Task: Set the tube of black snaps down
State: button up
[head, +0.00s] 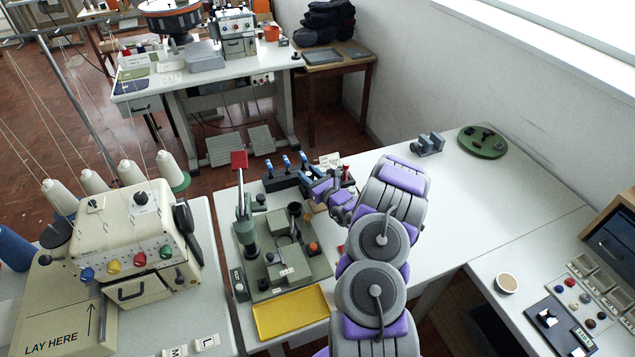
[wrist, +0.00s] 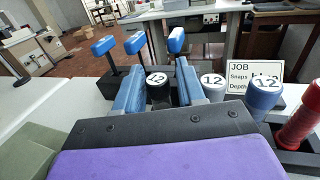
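The tube's lower part is hidden by my gripper body. In the head view my gripper (head: 325,190) is over the back right of the green machine's table, and the black tube cannot be made out there.
A white-capped tube (wrist: 213,82), a blue-grey tube (wrist: 264,95) and a red tube (wrist: 300,122) stand to the right. A job card (wrist: 240,77) is behind them. Blue-topped levers (wrist: 135,43) stand beyond the fingers. The white table (head: 480,200) at right has free room.

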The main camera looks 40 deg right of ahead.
jog(key=s+p, duration=0.2)
jog(key=s, duration=0.9)
jog(key=shift+s+d+r+p, duration=0.1)
jog(key=shift+s+d+p, duration=0.05)
jog(key=shift+s+p, duration=0.2)
jog(key=w+a+r+n+g+y, duration=0.1)
jog(key=w+a+r+n+y, duration=0.1)
jog(key=a+r+n+y, duration=0.45)
jog(key=w+a+r+n+g+y, duration=0.1)
jog(key=w+a+r+n+y, duration=0.2)
jog(key=a+r, duration=0.65)
jog(key=s+a+r+n+g+y, duration=0.3)
jog(key=s+a+r+n+g, duration=0.15)
jog(key=a, duration=0.55)
jog(key=s+a+r+n+g+y, duration=0.3)
jog(key=s+a+n+g, duration=0.25)
jog(key=a, duration=0.35)
jog(key=s+a+n+g+h, duration=0.3)
jog(key=s+a+n+g, duration=0.15)
jog(key=s, duration=0.45)
jog(key=s+a+n+g+h, duration=0.35)
jog(key=s+n+g, duration=0.2)
jog(key=s, duration=0.45)
jog(key=s+d+n+t+h, duration=0.2)
jog(key=s+d+n+h, duration=0.4)
jog(key=s+d+h, duration=0.3)
jog(key=s+d, duration=0.2)
jog(key=shift+d+r+h, duration=0.3)
jog(key=shift+d+r, duration=0.1)
